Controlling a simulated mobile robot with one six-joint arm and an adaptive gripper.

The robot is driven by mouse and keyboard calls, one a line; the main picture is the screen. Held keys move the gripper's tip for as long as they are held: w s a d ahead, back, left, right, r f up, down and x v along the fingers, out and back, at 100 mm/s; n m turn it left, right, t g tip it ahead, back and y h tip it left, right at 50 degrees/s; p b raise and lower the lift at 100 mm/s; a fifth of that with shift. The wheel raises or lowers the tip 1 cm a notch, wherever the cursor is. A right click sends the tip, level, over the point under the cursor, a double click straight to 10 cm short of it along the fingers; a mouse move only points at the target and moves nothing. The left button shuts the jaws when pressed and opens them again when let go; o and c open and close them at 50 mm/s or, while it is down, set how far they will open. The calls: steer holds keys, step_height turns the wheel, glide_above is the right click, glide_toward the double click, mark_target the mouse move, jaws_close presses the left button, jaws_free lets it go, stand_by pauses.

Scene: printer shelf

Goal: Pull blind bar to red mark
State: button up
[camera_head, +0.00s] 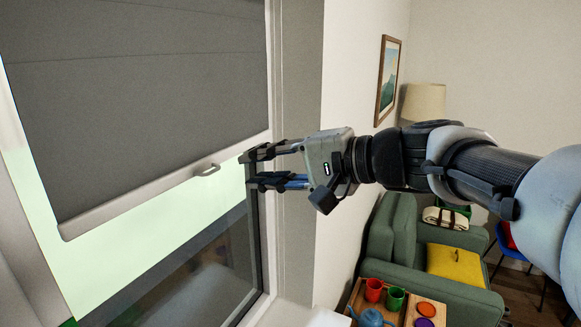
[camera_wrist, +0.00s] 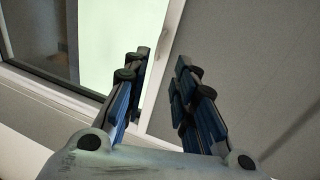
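A grey roller blind (camera_head: 135,85) hangs partway down the window, its lower edge sloping in the head view. Its pale blind bar (camera_head: 130,203) runs along that edge, with a small handle (camera_head: 208,169) near the middle right. My gripper (camera_head: 249,171) is open, fingers pointing left, just right of the handle and apart from it in the picture. In the wrist view, the bar (camera_wrist: 165,65) shows between and beyond the open fingers (camera_wrist: 161,58), with the grey blind (camera_wrist: 235,35) to the right. I see nothing between the fingers. No red mark is visible in either view.
The window frame (camera_head: 283,150) and wall (camera_head: 340,215) stand beside my gripper. Below right are a green sofa (camera_head: 400,250) with a yellow cushion (camera_head: 455,265) and a wooden tray (camera_head: 360,300) with cups and a teapot. A picture and lamp are behind the arm.

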mark_target(215, 171)
steer(key=x, duration=1)
steer(key=shift+w+a+f, duration=0.15)
steer(key=shift+w+a, duration=0.1)
steer(key=shift+w, duration=0.15)
jaws_close()
